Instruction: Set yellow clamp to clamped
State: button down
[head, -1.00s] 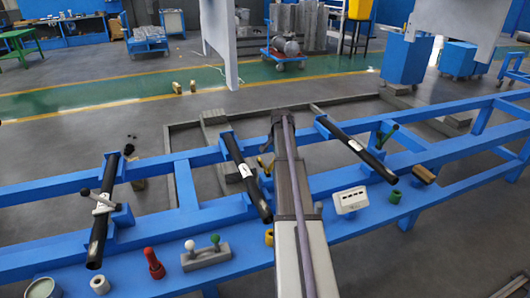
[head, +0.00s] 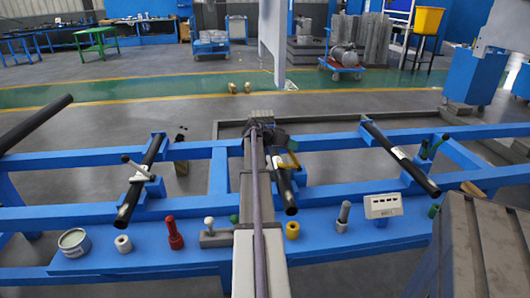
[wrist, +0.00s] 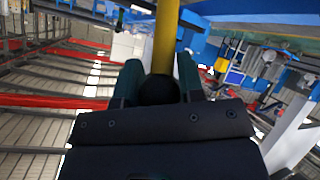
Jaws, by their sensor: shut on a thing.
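The yellow clamp handle (head: 288,166) shows just right of my arm in the head view, at the middle black tube (head: 287,190) on the blue frame. In the wrist view a yellow bar (wrist: 166,35) runs up from between the two teal fingers of my gripper (wrist: 159,68), which are shut on it. My arm hides part of the clamp in the head view. The clamp's seating on the tube cannot be made out.
A grey-handled clamp (head: 138,169) sits on the left tube, and a green-handled one (head: 434,147) is by the right tube. The front blue rail carries a tin (head: 73,243), a red part (head: 174,233) and a white box (head: 383,206). A grey block (head: 485,245) fills the lower right.

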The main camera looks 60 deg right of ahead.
jog(key=shift+w+a+f, duration=0.35)
jog(key=shift+w+f, duration=0.05)
jog(key=shift+w, duration=0.15)
jog(key=shift+w+a+f+b, duration=0.35)
jog(key=shift+w+b, duration=0.05)
jog(key=c, duration=0.8)
grip_release()
jog(key=shift+w, duration=0.1)
jog(key=shift+o, duration=0.2)
jog(key=p+v, duration=0.5)
jog(key=v, duration=0.6)
